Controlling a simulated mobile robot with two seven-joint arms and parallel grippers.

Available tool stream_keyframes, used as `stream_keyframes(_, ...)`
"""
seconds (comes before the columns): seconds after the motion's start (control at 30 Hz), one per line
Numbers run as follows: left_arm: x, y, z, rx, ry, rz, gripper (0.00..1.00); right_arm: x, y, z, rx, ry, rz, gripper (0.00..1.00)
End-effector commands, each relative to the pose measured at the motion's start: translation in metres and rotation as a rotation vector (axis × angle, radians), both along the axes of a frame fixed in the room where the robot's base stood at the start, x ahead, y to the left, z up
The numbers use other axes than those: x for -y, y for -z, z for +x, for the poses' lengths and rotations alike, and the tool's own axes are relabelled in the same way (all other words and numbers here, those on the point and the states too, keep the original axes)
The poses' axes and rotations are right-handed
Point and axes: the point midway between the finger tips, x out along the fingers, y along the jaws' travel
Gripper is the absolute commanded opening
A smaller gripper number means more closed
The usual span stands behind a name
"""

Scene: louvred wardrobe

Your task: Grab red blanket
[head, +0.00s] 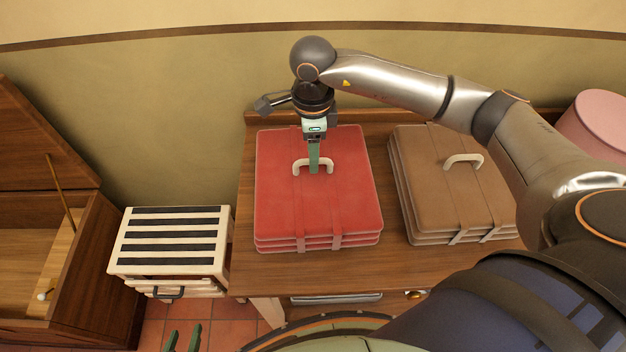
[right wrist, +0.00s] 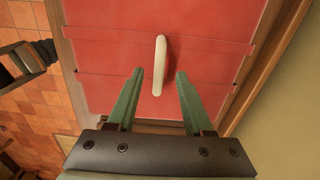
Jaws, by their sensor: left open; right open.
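The red blanket (head: 340,210) is a folded, strapped stack with a cream handle (head: 327,168) on top, lying on the wooden table. My right gripper (head: 314,168) points down over the handle. In the right wrist view, the red blanket (right wrist: 130,50) fills the middle. There the cream handle (right wrist: 159,65) stands between the two open green fingers of my right gripper (right wrist: 157,78), with gaps showing on both sides. My left gripper (head: 183,338) shows only its open green fingertips at the bottom edge, low and away from the blanket.
A brown folded blanket (head: 440,195) with a similar handle lies to the right on the wooden table (head: 247,200). A pink round box (head: 597,125) stands at the far right. A striped white drawer box (head: 170,240) and an open wooden chest (head: 100,265) are at left.

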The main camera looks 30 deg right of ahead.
Motion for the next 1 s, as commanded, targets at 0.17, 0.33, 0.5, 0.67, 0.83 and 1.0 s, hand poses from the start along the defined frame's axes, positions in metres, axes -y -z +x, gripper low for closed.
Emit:
stream_keyframes(0.17,0.0,-0.005,0.002,0.003,0.001,0.0,0.5,0.0,0.024,-0.003,-0.003,0.001,0.0,0.51)
stream_keyframes(0.33,0.0,-0.006,0.002,0.005,0.0,0.0,0.5,0.0,0.031,-0.002,0.0,0.0,0.0,0.51)
stream_keyframes(0.5,0.0,-0.006,0.002,0.005,0.0,0.0,0.5,0.0,0.03,-0.002,0.0,0.0,0.0,0.48)
stream_keyframes(0.67,0.0,-0.006,0.002,0.005,0.0,0.0,0.5,0.0,0.03,-0.002,0.0,0.0,0.0,0.3)
stream_keyframes(0.83,0.0,-0.006,0.002,0.005,0.0,0.0,0.5,0.0,0.03,-0.002,0.0,0.0,0.0,0.11)
stream_keyframes(1.0,0.0,-0.006,0.003,0.005,0.0,0.0,0.5,0.0,0.03,-0.002,0.0,0.0,0.0,0.0)
